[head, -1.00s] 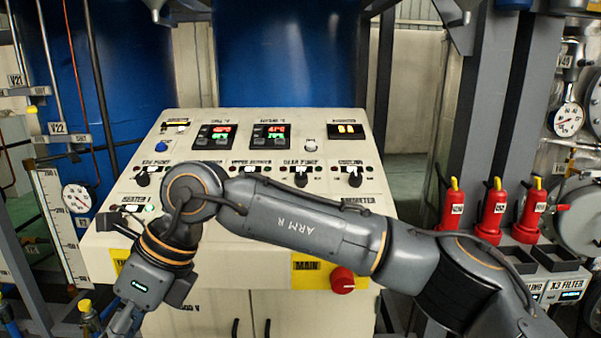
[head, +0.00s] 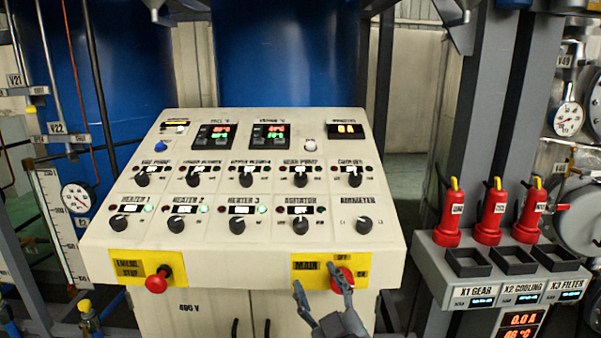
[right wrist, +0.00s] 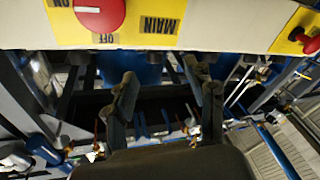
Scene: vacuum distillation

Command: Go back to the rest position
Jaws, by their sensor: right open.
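My right gripper (head: 323,287) is in the lower middle of the head view, in front of the control panel's lower edge. Its two fingers are spread apart with nothing between them. In the head view one fingertip overlaps the red MAIN knob (head: 342,278); contact cannot be told. The right wrist view shows the open fingers (right wrist: 168,90) below the panel edge, with the MAIN knob (right wrist: 100,14) apart from them at the upper left. The sloped control panel (head: 100,235) carries rows of black knobs and lit displays. My left gripper is not in view.
A red emergency stop button (head: 157,280) is on the panel's lower left. Red plugs (head: 492,212) stand in a rack at right, beside empty black sockets (head: 468,262). Blue tanks (head: 285,60) stand behind the panel. Cabinet doors (head: 205,312) are below it.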

